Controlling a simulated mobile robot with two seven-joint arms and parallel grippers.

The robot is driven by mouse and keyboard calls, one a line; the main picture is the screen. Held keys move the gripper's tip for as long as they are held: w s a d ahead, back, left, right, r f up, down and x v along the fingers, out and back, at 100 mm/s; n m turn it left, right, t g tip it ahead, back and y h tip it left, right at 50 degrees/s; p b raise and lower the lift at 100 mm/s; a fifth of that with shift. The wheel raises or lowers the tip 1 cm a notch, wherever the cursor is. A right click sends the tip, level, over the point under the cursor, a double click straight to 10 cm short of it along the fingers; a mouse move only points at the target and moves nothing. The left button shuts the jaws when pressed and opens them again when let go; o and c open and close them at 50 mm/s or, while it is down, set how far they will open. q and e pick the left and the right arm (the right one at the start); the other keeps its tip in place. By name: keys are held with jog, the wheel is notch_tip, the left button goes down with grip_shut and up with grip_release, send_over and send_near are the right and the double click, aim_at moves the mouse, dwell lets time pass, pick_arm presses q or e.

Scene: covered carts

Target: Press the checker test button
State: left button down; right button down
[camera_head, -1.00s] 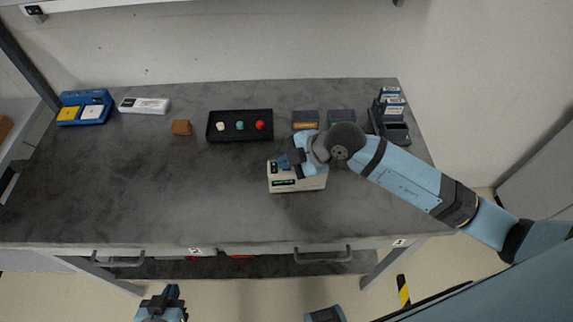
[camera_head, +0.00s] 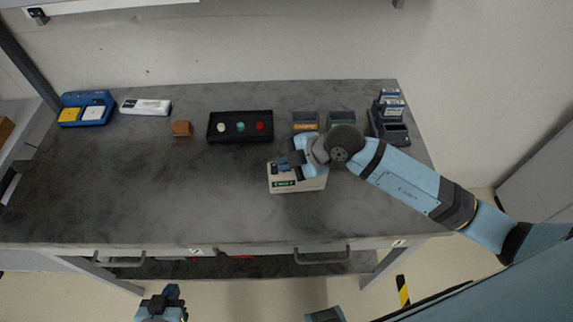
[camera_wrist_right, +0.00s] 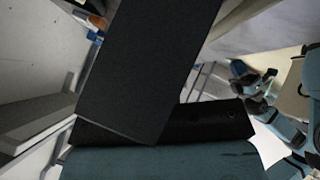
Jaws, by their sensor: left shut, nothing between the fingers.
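The checker (camera_head: 312,184) is a beige box near the middle right of the bench in the head view. A small display with green (camera_head: 284,188) shows on its front; its characters are too small to read. My right gripper (camera_head: 285,163) is over the checker's top left part, fingers low at its surface. Its fingers and wrist hide much of the top, including any button, and I cannot tell whether they touch. The right wrist view shows mostly large dark gripper parts (camera_wrist_right: 150,65), and their opening is unclear. My left gripper (camera_head: 168,293) is shut and empty, below the bench's front edge.
Dark bins (camera_head: 305,117) and a dark rack (camera_head: 393,130) stand at the back right. A brown block (camera_head: 182,128), a white device (camera_head: 145,106) and a blue unit (camera_head: 86,108) are left. The front left bench is clear.

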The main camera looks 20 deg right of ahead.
jog(key=shift+w+d+r+p, duration=0.2)
jog(key=shift+w+r+p, duration=0.05)
jog(key=shift+r+p, duration=0.1)
jog(key=shift+r+p, duration=0.55)
notch_tip(320, 180, up, 4)
jog(key=p, duration=0.4)
jog(key=shift+r, duration=0.15)
dwell(0.3)
